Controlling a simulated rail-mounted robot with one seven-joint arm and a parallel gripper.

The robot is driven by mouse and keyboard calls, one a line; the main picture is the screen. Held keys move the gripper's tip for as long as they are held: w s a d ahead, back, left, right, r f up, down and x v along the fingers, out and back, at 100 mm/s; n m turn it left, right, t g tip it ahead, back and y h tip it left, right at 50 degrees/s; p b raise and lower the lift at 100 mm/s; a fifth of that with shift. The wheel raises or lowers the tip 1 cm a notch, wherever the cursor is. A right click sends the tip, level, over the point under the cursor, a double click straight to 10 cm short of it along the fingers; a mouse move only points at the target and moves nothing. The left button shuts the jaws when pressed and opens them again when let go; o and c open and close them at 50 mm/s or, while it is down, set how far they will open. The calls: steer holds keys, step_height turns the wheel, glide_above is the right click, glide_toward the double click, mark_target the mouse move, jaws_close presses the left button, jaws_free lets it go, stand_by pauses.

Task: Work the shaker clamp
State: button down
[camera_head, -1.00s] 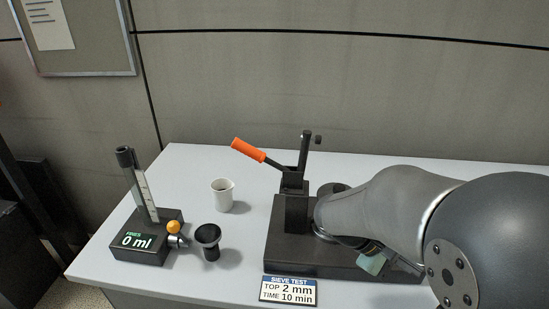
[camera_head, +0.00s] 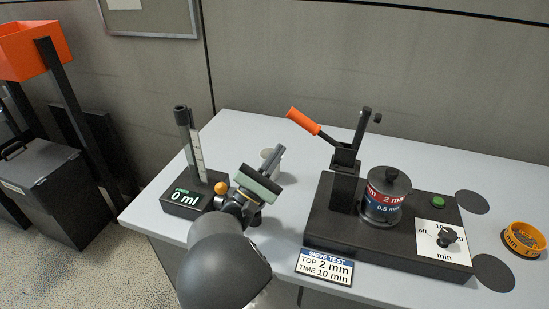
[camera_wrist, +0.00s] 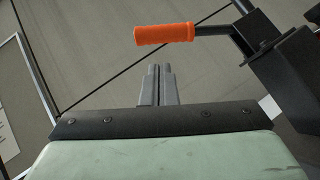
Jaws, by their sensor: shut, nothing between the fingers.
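The shaker (camera_head: 325,228) is a dark block with an upright clamp (camera_head: 344,180) on its left part. The clamp's orange handle (camera_head: 303,121) points up and left. Its dark arm (camera_head: 362,131) stands upright, clear of the sieve stack (camera_head: 381,213) beside it. The stack has red and blue bands, the red one reading 2 mm, and a dark lid. My gripper (camera_head: 273,155) is left of the clamp, apart from the handle, with its fingers together and empty. In the wrist view, the fingers (camera_wrist: 158,84) are closed, and the orange handle (camera_wrist: 164,35) shows above them.
A green button (camera_head: 438,202) and a dial (camera_head: 446,239) are on the shaker's right. A sign (camera_head: 324,267) reads 2 mm, 10 min. An orange ring (camera_head: 524,240) lies far right.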

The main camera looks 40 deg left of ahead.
mark_target(316, 128)
steer(key=x, duration=0.6)
steer(key=shift+p, duration=0.45)
steer(key=shift+d, duration=0.1)
